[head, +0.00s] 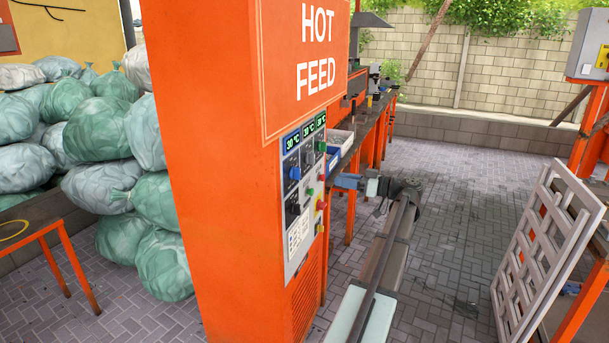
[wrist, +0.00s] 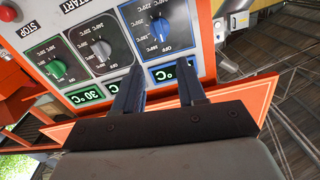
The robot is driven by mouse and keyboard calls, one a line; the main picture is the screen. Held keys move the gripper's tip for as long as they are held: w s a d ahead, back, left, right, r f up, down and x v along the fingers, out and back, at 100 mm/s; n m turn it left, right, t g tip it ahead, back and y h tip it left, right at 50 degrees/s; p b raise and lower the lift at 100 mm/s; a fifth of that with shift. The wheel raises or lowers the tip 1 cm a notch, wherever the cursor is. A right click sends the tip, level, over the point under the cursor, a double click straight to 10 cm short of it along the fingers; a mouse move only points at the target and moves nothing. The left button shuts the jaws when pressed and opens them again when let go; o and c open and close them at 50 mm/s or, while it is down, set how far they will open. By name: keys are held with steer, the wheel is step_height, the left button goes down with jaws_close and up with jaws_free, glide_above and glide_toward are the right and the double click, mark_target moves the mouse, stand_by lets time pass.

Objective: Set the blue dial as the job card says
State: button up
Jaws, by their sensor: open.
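The blue dial (head: 295,173) is on the grey control panel (head: 291,255) on the side of the orange cabinet. In the wrist view the blue dial (wrist: 160,28) appears upside down at upper right, with OFF and temperature marks around it; I cannot read its setting surely. My gripper (wrist: 158,82) is open and empty. Its two dark fingers point toward the panel, with their tips apart from the blue dial and over the display side of it. A white printed sheet (head: 298,232), perhaps the job card, is low on the panel; its text is too small to read.
The HOT FEED sign (head: 316,50) juts above the panel. Filled sacks (head: 100,130) are piled at left.

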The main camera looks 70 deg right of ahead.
mark_target(300, 173)
steer(key=shift+n, duration=0.8)
steer(key=w, duration=1.3)
steer(key=shift+w, duration=0.4)
steer(key=shift+c, duration=0.3)
jaws_close()
